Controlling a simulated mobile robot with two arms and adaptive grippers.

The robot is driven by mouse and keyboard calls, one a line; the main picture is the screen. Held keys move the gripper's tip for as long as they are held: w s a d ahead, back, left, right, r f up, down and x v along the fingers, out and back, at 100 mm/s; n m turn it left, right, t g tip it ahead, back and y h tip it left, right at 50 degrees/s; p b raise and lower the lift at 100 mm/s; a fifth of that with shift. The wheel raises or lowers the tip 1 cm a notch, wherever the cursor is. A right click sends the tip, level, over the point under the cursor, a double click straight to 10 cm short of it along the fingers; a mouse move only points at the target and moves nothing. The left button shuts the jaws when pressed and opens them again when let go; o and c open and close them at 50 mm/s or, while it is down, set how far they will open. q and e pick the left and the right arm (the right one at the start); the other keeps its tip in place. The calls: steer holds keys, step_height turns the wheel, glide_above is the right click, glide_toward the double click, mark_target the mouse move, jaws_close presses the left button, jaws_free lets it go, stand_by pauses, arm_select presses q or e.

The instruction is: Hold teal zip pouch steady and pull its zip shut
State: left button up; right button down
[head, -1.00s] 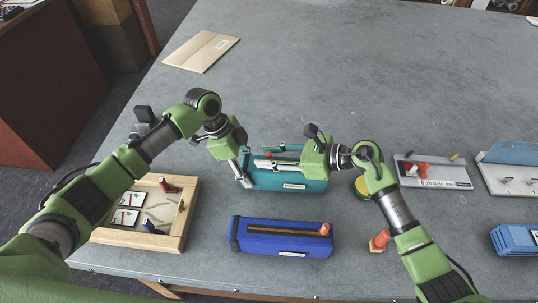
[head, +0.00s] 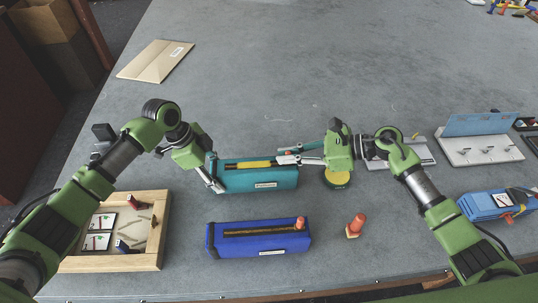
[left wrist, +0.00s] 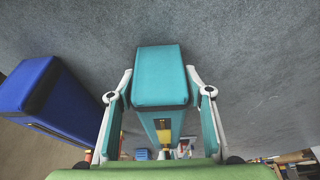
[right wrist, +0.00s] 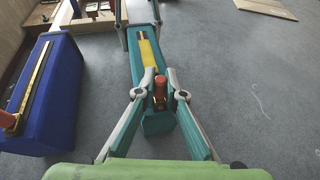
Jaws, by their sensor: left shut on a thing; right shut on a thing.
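The teal zip pouch (head: 262,181) lies on the grey table, long side left to right. My left gripper (head: 213,176) is shut on its left end; in the left wrist view its fingers stand either side of the teal end (left wrist: 160,88). My right gripper (head: 283,159) is shut on the orange-red zip pull (right wrist: 160,86) near the pouch's right end. A yellow strip (right wrist: 150,60) runs along the top between the pull and the left end, with a brownish piece at the far end. The fingers partly hide the pull in the head view.
A blue zip pouch (head: 258,241) lies in front, apart from the teal one. A wooden tray with cards (head: 160,235) is at left.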

arm_select(q)
steer(key=shift+a, duration=0.15)
arm_select(e)
steer(key=shift+d, duration=0.1)
steer(key=c, duration=2.1)
jaws_free()
steer(key=shift+d, duration=0.1)
steer(key=v, duration=1.1)
steer(key=shift+s+d+r, duration=0.15)
steer(key=shift+d, duration=0.2)
arm_select(q)
steer(key=o, duration=1.4)
steer(key=shift+c, duration=0.2)
